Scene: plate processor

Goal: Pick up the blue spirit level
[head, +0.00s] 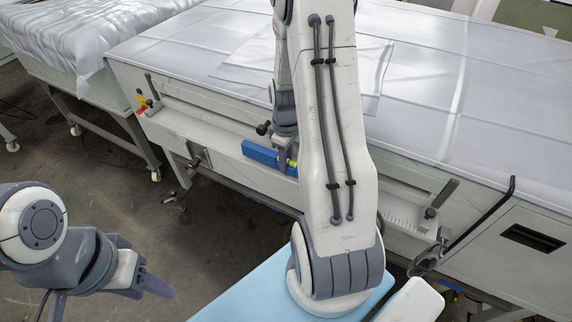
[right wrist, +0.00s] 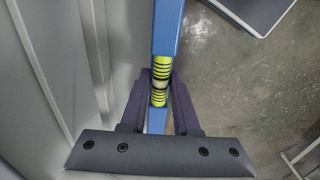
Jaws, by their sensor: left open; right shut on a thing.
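The blue spirit level (head: 260,153) is in front of the white front panel of the machine, left of my right arm in the head view. In the right wrist view the level (right wrist: 167,28) runs lengthwise between the fingers, its yellow-green vial at the fingertips. My right gripper (right wrist: 160,76) is shut on it near the vial. In the head view my right arm hides the level's right part. I cannot tell whether the level touches anything else. My left gripper (head: 150,284) is open and empty at the lower left, away from the level.
The long white machine table (head: 440,70) fills the back. A ruler and clamp (head: 430,213) and a black bar handle (head: 490,215) are on its front at right. A cloth-covered table (head: 75,35) stands at the far left. Grey floor is open below the machine's left end.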

